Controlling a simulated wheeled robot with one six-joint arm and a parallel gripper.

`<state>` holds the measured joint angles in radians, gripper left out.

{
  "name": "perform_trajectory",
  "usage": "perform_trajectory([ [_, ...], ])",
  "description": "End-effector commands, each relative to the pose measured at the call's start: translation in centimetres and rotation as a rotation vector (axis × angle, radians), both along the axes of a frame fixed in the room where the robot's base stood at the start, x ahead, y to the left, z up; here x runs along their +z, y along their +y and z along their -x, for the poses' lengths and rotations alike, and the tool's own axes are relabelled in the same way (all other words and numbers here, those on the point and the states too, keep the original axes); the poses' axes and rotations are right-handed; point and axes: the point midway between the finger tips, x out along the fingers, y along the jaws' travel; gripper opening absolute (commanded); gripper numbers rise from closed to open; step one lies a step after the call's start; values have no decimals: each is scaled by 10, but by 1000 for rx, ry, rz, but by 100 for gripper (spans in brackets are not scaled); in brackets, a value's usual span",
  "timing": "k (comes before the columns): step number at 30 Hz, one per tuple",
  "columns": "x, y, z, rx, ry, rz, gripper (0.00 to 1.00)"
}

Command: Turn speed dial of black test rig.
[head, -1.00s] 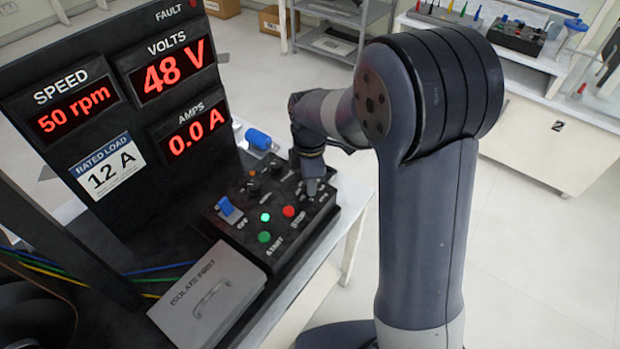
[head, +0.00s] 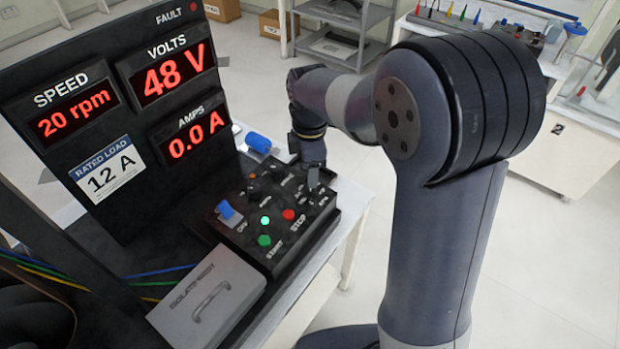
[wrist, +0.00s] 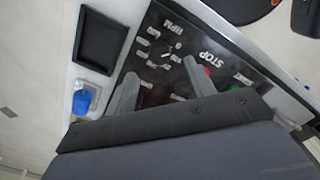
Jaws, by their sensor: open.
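The black test rig (head: 172,205) stands at left in the head view, with an upright display board and a low control box (head: 325,218). Its speed display (head: 75,113) reads 20 rpm. My gripper (head: 313,187) points down over the right end of the control box, by the RPM marking. In the wrist view my gripper (wrist: 160,68) is open, its two fingers apart with nothing held. The speed dial (wrist: 164,58) with its scale and RPM label lies just beyond and between the fingertips. My gripper hides the dial in the head view.
Clear floor lies to the right.

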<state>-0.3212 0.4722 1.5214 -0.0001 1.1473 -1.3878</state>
Motion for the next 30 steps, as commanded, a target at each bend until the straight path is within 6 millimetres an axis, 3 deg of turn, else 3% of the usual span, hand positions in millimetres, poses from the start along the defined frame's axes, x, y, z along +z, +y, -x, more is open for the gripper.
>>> perform_trajectory([
  [6, 38, 0, -1, 0, -3, 0, 52],
  [12, 51, 0, 0, 0, 0, 0, 52],
  [23, 50, 0, 0, 0, 1, 0, 52],
  [30, 21, 0, 0, 0, 5, 2, 52],
])
